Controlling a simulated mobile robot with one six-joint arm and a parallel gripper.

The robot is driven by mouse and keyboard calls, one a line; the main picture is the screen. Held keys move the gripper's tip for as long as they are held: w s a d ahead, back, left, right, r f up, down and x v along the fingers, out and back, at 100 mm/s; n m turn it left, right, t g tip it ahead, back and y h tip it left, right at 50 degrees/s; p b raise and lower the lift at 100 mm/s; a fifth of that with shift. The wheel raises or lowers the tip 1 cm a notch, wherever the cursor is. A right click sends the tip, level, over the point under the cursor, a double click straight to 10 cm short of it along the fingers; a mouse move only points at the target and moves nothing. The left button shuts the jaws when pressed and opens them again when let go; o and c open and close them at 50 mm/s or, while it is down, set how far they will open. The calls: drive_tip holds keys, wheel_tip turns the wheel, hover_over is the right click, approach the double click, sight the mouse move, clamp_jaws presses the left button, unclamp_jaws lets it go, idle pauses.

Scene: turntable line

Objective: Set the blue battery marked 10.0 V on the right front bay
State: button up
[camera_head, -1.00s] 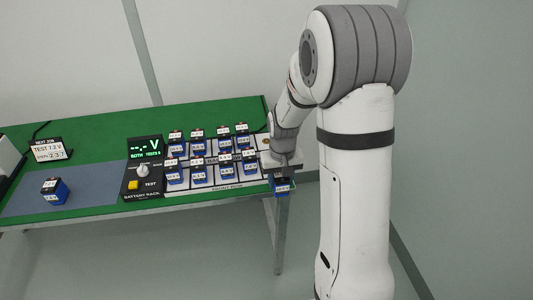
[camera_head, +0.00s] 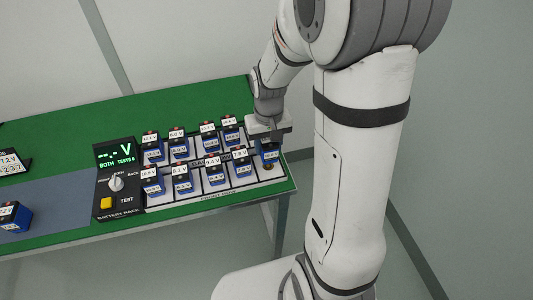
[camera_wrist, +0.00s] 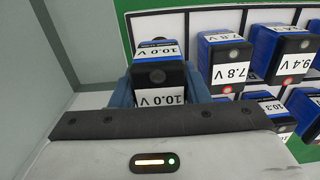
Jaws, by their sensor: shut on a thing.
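The blue battery (camera_wrist: 160,72) marked 10.0 V is between the fingers of my gripper (camera_wrist: 160,90) in the wrist view. My gripper is shut on it. In the head view the battery (camera_head: 270,154) hangs upright below my gripper (camera_head: 268,138) at the right end of the battery rack (camera_head: 165,205). It is over or at the right front bay (camera_head: 268,168), whose dark round spot shows just below it. I cannot tell whether the battery touches the bay.
Several blue batteries stand in two rows left of mine; the one marked 7.8 V (camera_wrist: 226,62) is the nearest beside it. A black tester (camera_head: 116,165) with a knob and yellow button stands at the rack's left. A loose battery (camera_head: 15,217) sits on the grey mat (camera_head: 60,205).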

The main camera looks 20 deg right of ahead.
sight(268, 155)
drive_tip(key=shift+f, duration=1.95)
drive_tip(key=shift+s, duration=0.1)
drive_tip(key=shift+f, duration=0.15)
drive_tip(key=o, duration=1.2)
